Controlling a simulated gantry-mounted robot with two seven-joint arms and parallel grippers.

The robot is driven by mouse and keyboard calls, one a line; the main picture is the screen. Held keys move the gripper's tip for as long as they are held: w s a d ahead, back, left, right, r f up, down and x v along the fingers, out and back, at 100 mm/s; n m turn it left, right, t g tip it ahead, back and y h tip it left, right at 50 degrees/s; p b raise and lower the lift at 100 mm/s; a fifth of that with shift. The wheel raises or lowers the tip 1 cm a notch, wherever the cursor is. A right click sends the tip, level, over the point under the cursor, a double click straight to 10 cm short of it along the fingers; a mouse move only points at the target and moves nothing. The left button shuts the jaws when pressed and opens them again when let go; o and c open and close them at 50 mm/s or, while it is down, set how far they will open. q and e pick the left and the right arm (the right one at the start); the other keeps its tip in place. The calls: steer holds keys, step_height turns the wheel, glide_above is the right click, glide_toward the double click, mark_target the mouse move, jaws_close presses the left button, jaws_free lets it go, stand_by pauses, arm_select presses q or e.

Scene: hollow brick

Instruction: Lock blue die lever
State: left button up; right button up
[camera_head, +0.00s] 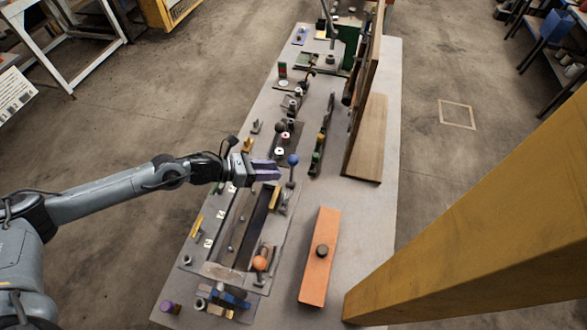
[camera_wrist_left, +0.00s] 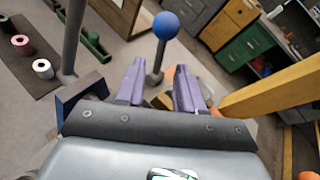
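The blue die lever shows as a blue ball (camera_head: 293,159) on a grey upright rod, at the far right corner of a metal die frame (camera_head: 232,274). In the left wrist view the blue ball (camera_wrist_left: 166,25) and its rod stand ahead of my fingers, in line with the gap between them. My left gripper (camera_head: 277,170) is just left of the ball, its purple fingers pointing toward the lever. In the left wrist view its two fingers (camera_wrist_left: 158,85) are apart with nothing clasped between them. My right gripper is in neither view.
A second lever with an orange ball (camera_head: 260,263) stands at the near end of the frame. A wooden panel (camera_head: 367,138) and several small tools occupy the far table. The table's right strip is mostly clear.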

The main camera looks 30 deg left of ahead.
mark_target(292, 171)
arm_select(q)
steer(key=p+x, duration=0.1)
steer(key=x, duration=0.6)
steer(key=shift+d, duration=0.15)
steer(key=shift+f, duration=0.1)
steer(key=shift+c, duration=0.2)
jaws_close()
